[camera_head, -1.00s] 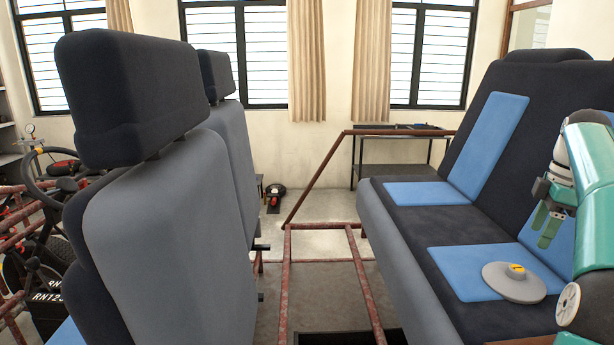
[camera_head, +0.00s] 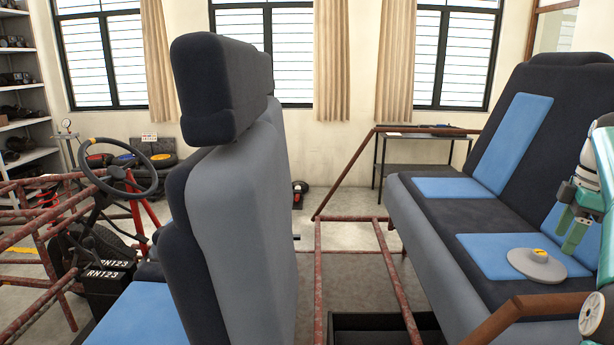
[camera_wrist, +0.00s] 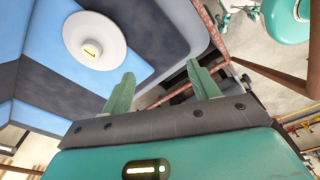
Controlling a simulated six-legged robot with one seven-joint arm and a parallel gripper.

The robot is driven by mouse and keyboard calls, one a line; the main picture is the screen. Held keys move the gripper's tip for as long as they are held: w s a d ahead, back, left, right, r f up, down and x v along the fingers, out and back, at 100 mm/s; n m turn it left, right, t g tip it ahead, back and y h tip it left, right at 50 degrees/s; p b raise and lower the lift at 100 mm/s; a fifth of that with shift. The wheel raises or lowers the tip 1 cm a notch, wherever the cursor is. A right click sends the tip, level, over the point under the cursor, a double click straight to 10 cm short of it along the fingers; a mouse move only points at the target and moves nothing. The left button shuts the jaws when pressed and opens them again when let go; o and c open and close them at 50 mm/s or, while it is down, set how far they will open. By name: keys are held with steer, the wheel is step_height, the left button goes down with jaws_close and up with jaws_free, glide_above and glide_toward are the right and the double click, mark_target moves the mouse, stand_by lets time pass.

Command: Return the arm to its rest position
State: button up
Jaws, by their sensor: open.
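My gripper (camera_head: 569,231) is at the right edge of the head view, above the rear bench seat (camera_head: 455,236), with part of my teal arm cut off by the frame. In the wrist view my gripper (camera_wrist: 165,92) shows two green fingers spread apart with nothing between them. A grey disc with a yellow mark (camera_head: 537,265) lies on the bench's blue cushion panel, below and left of the fingers and apart from them. The disc also shows in the wrist view (camera_wrist: 88,37), at the upper left.
A front seat (camera_head: 235,215) with headrest stands at the centre. Rusty frame tubes (camera_head: 318,275) run along the floor gap between seat and bench. A steering wheel (camera_head: 118,167) is at the left. A brown tube (camera_head: 530,308) crosses in front of the bench.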

steer(key=s+a+m+t+h, duration=0.2)
steer(key=a+m, duration=0.3)
steer(key=a, duration=2.1)
steer(key=s+a+f+m+t, duration=0.2)
steer(key=s+a+f+m, duration=0.3)
steer(key=s+a+f, duration=0.7)
steer(key=s+a, duration=0.2)
steer(key=s, duration=0.1)
steer(key=shift+a+f+m+t+y, duration=0.2)
steer(key=shift+a+m+t+y, duration=0.1)
steer(key=shift+a+t+y, duration=0.1)
steer(key=shift+s, duration=0.1)
